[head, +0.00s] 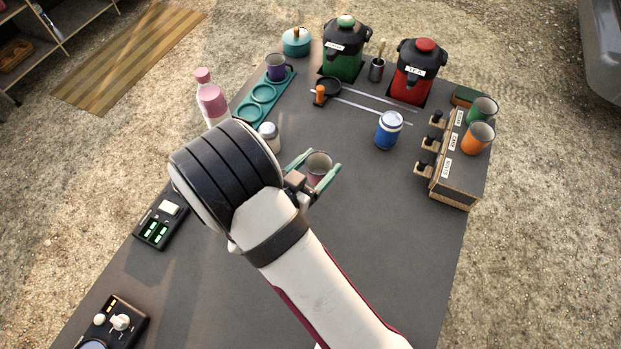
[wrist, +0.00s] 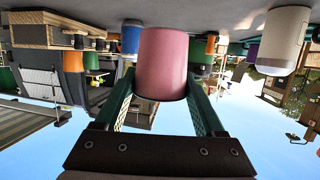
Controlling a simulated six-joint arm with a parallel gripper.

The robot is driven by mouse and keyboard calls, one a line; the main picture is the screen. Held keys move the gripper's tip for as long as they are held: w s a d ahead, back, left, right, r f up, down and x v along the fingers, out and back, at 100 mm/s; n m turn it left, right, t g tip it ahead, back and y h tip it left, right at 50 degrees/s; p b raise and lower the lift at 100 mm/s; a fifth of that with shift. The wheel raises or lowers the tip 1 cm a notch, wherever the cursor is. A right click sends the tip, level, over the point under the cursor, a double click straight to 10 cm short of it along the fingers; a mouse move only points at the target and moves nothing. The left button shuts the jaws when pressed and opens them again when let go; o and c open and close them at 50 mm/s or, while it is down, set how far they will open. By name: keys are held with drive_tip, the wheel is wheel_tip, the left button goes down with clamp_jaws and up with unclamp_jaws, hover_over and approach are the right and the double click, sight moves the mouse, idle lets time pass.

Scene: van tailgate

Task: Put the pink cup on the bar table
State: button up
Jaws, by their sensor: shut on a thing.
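The pink cup (head: 318,172) is held between the two green fingers of my gripper (head: 322,163), near the middle of the dark table (head: 390,250) in the head view. In the wrist view the pink cup (wrist: 162,62) fills the space between the fingers of my gripper (wrist: 160,85), which touch its sides. That view looks upside down, with the dark surface at the top. In the head view I see into the cup's mouth. I cannot tell whether its base touches the table. No separate surface is clearly marked as the bar table.
A blue jar (head: 388,130) and a wooden rack (head: 457,165) with orange and green cups stand to the right. Green (head: 343,55) and red (head: 415,72) dispensers stand behind. A teal tray (head: 262,97) and pink bottle (head: 212,102) are left. The right-front tabletop is clear.

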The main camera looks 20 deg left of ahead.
sight(311, 176)
drive_tip(key=f, duration=0.1)
drive_tip(key=a+f, duration=0.1)
drive_tip(key=f, duration=0.3)
drive_tip(key=shift+s+a, duration=0.1)
drive_tip(key=shift+a, duration=0.25)
drive_tip(key=shift+f, duration=0.15)
drive_tip(key=o, duration=1.4)
